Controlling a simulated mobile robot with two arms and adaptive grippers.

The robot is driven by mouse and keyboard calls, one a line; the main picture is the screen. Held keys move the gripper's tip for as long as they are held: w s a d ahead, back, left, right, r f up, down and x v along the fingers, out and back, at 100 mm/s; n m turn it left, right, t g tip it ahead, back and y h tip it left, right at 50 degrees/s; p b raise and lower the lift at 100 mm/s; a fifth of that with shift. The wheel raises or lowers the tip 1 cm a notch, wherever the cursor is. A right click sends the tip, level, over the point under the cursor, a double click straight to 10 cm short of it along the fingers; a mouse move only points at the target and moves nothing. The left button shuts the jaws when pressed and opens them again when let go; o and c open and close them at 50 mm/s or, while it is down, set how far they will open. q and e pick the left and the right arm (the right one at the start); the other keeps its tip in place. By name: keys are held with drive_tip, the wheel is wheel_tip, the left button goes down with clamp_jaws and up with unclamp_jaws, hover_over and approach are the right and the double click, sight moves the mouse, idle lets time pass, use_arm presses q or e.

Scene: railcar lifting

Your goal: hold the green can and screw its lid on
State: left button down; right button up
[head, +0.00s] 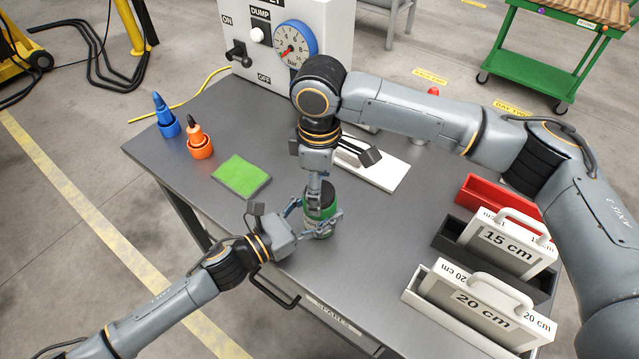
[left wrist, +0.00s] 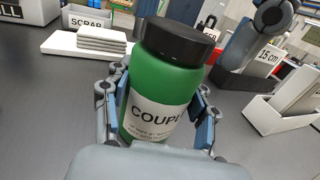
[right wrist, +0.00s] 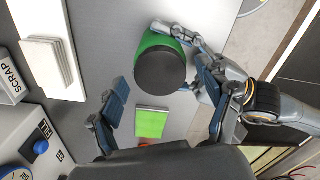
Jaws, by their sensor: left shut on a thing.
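The green can (head: 320,205) stands near the table's front edge; its white label shows in the left wrist view (left wrist: 155,119). A black lid (left wrist: 181,42) sits on top of it, in line with the can; I cannot tell how tightly it is seated. My left gripper (head: 318,224) is shut around the can's body, a finger on each side. My right gripper (right wrist: 165,88) points down above the can, open, with its fingers apart. The lid (right wrist: 160,70) shows between and beyond those fingers in the right wrist view, not gripped. In the head view my right wrist partly hides the lid.
A green pad (head: 242,174) lies left of the can, with blue (head: 167,122) and orange (head: 200,143) bottles behind. A gauge box (head: 262,45) stands at the back. Labelled 15 cm (head: 512,243) and 20 cm (head: 486,303) holders stand on the right. A white plate (head: 388,176) lies behind.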

drive_tip(key=shift+r, duration=0.15)
wheel_tip(320, 180, up, 12)
idle(0.5)
use_arm(q)
drive_tip(key=shift+c, duration=1.7)
unclamp_jaws()
drive_tip(key=shift+a, duration=0.1)
drive_tip(key=v, duration=1.1)
drive_tip(key=shift+s+a, duration=0.3)
